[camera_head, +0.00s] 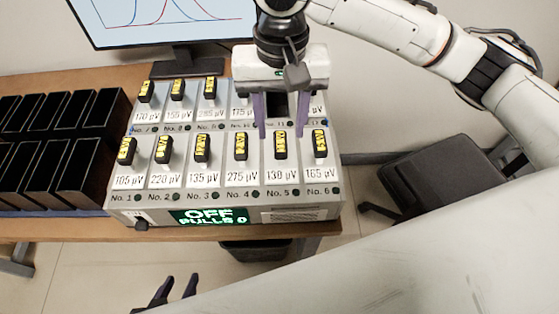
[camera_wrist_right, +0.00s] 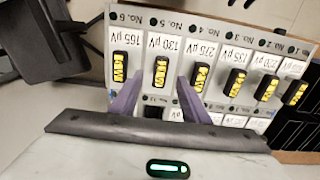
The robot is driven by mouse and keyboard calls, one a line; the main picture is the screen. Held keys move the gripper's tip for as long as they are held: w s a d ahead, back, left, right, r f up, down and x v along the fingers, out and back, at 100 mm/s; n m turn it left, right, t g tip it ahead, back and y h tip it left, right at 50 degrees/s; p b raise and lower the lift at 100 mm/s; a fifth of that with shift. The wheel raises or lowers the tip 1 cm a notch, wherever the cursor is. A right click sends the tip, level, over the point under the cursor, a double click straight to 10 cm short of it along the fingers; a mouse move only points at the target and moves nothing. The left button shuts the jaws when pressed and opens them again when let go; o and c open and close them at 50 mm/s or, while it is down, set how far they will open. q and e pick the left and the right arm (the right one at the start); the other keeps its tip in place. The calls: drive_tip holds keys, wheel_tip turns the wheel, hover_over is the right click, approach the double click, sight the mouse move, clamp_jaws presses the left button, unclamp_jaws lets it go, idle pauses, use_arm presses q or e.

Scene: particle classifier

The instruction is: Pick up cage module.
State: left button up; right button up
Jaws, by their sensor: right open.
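The classifier box (camera_head: 126,207) stands on the wooden table with two rows of numbered modules, each with a black handle and yellow label. My right gripper (camera_head: 282,132) hangs open over the box's right part, its purple fingers spread above the No. 5 module's handle (camera_head: 280,146). In the right wrist view, the fingertips (camera_wrist_right: 160,82) appear to either side of that handle (camera_wrist_right: 160,72); contact cannot be told. A dark opening (camera_head: 279,104) shows between the fingers in the back row. My left gripper (camera_head: 180,280) is open and empty, low in front of the table.
Racks of black modules (camera_head: 70,170) stand left of the box. A monitor (camera_head: 150,20) is behind it. A dark chair (camera_head: 435,180) stands at the right. The box's front panel (camera_head: 210,216) reads OFF. Neighbouring handles are close beside the No. 5 handle.

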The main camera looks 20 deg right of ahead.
sight(281, 142)
wheel_tip(281, 142, down, 6)
drive_tip(key=shift+f, duration=0.1)
clamp_jaws()
idle(0.4)
